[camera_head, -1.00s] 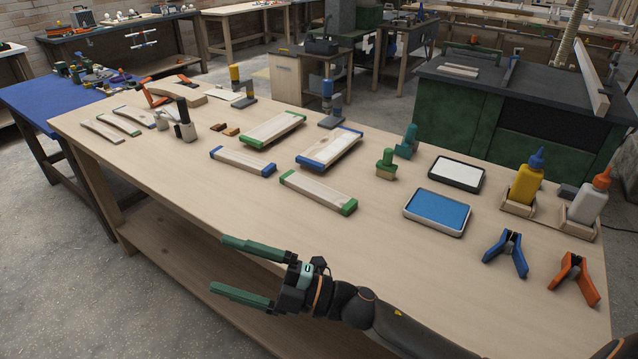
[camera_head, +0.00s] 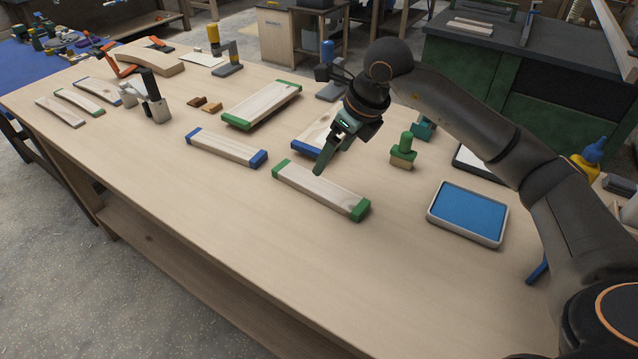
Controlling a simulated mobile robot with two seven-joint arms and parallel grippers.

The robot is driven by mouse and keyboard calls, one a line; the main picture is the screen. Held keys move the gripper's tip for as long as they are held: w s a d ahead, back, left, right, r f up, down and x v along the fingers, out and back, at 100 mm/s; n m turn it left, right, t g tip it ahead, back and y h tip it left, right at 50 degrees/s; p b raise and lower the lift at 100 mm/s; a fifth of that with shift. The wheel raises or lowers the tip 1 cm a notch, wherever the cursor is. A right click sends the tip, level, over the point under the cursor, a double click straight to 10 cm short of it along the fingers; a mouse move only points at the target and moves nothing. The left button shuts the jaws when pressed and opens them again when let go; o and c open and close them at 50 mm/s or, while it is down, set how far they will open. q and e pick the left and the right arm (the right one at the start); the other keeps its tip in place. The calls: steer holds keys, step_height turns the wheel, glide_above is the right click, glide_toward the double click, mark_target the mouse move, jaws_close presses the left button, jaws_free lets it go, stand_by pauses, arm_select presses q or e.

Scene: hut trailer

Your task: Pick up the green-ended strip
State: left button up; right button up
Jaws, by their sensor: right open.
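The green-ended strip (camera_head: 318,192) is a narrow pale wooden bar with green ends. It lies flat near the front middle of the table (camera_head: 230,215). My right gripper (camera_head: 324,162) points down just over the strip's back edge, near its middle. It is open with nothing seen in it; one finger shows clearly and the other is mostly hidden. I cannot tell whether a fingertip touches the strip. A wider green-ended board (camera_head: 262,102) lies farther back. My left gripper is out of view.
A blue-ended strip (camera_head: 226,149) lies left of the green-ended strip. A blue-ended board (camera_head: 312,137) lies behind, partly covered by my gripper. A green-handled stamp (camera_head: 403,152) and a blue pad (camera_head: 468,212) are at right. The table front is clear.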

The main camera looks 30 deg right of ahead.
glide_above(319, 184)
steer(key=s, duration=0.2)
steer(key=f, duration=0.4)
steer(key=shift+d+f, duration=0.2)
steer(key=shift+d, duration=0.1)
steer(key=shift+p+x, duration=0.4)
steer(key=shift+x, duration=2.25)
steer(key=shift+s+d, duration=0.2)
steer(key=c, duration=1.5)
steer(key=shift+c, duration=0.2)
